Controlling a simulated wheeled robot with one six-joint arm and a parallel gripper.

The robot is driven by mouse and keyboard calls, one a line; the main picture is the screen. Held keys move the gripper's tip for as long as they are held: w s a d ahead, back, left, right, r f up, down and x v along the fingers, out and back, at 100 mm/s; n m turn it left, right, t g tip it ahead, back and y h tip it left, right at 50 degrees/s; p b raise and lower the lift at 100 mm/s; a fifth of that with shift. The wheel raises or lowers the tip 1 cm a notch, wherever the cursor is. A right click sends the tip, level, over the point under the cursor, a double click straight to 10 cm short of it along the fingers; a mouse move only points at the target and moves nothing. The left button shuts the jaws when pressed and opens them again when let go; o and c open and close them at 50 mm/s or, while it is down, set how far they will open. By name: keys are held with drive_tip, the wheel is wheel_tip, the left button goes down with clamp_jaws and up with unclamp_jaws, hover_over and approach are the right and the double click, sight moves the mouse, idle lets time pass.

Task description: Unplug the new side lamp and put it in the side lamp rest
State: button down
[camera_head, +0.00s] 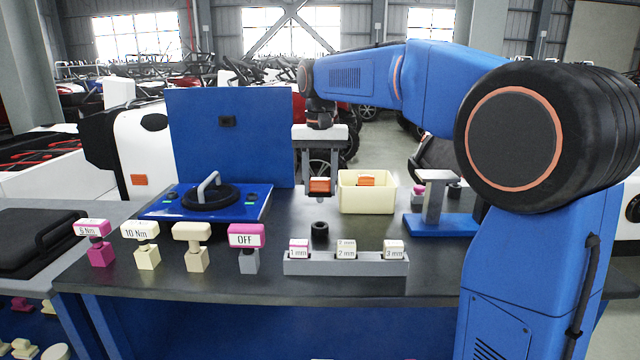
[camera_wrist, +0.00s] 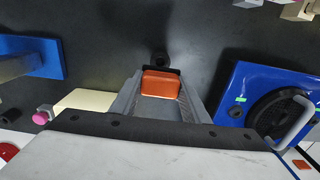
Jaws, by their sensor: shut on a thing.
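My gripper (camera_head: 319,186) is shut on an orange side lamp (camera_head: 320,183) and holds it above the dark table, pointing down. The lamp also shows between the fingers in the wrist view (camera_wrist: 161,83). A cream box (camera_head: 366,202) stands just right of the gripper in the head view. Another orange piece (camera_head: 366,180) shows in that box. A small black ring (camera_head: 320,231) sits on the table in front of the gripper and shows beyond the lamp in the wrist view (camera_wrist: 160,58). I cannot tell which thing is the side lamp rest.
A blue unit (camera_head: 160,212) with a black disc and grey handle lies left, before an upright blue panel (camera_head: 265,130). A grey rack (camera_head: 345,267) with labelled blocks and several labelled knobs line the front. A blue-based stand (camera_head: 436,226) is at right.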

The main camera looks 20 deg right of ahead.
sight(320, 202)
drive_tip(key=shift+f, duration=2.75)
drive_tip(key=shift+f, duration=1.65)
drive_tip(key=c, duration=0.9)
unclamp_jaws()
drive_tip(key=shift+c, duration=0.2)
